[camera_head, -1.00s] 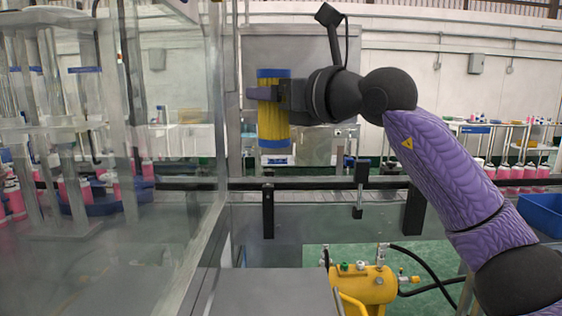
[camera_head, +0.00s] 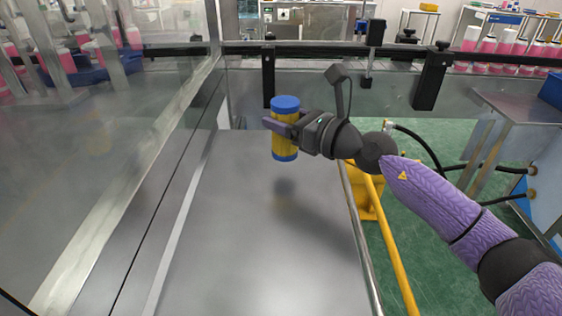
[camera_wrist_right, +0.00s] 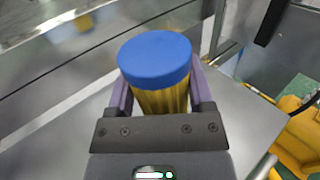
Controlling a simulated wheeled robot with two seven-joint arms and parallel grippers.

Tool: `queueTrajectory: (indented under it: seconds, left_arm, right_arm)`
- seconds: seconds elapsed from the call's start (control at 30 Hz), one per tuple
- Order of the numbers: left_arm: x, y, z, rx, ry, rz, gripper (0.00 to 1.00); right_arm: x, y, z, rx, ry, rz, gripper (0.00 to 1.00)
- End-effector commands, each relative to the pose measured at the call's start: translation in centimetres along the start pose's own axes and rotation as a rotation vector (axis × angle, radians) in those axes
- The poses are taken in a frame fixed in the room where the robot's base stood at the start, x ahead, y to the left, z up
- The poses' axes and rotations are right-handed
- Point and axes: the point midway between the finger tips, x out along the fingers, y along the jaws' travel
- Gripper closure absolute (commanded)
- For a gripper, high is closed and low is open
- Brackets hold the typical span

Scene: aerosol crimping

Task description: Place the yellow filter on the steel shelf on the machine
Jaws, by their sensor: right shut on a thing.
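The yellow filter (camera_head: 285,143) has blue caps at its top and bottom and is upright. My right gripper (camera_head: 280,127) is shut around its side and holds it in the air. The filter is above the far part of the steel shelf (camera_head: 262,250), and a soft shadow lies on the shelf below it. In the right wrist view the filter (camera_wrist_right: 155,65) stands between the two purple fingers (camera_wrist_right: 160,92), its blue top cap facing the camera. The shelf's bare surface also shows there (camera_wrist_right: 50,150). My left gripper is not in view.
A clear machine panel (camera_head: 150,130) stands along the shelf's left side. A dark rail with clamps (camera_head: 268,75) crosses behind the shelf. A yellow tank and frame (camera_head: 375,205) stand to the right on the green floor. The near part of the shelf is bare.

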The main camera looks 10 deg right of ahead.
Motion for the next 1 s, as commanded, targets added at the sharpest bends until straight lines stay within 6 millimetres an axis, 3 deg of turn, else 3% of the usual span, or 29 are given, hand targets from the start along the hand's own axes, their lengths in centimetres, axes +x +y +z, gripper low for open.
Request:
queueTrajectory:
  seconds: [0.03, 0.2, 0.53, 0.57, 0.7, 1.0]
  left_arm:
    - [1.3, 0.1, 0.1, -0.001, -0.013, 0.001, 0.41]
    - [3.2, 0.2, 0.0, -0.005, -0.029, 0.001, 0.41]
    - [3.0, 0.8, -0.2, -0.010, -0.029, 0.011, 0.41]
    - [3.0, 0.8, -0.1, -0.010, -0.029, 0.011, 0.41]
    - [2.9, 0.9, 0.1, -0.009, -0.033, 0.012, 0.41]
    - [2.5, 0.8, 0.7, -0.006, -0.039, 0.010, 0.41]
  right_arm:
    - [0.1, -0.1, -1.8, 0.003, 0.002, 0.000, 0.94]
    - [0.1, -0.1, -4.6, 0.003, 0.000, 0.000, 0.94]
    - [0.0, 0.0, -4.4, -0.001, -0.002, 0.000, 0.94]
    - [0.0, 0.0, -4.3, -0.001, -0.002, 0.000, 0.29]
    - [0.0, 0.0, -4.2, -0.002, -0.002, 0.000, 0.00]
    - [-0.3, -0.1, -3.8, -0.001, -0.002, -0.001, 0.00]
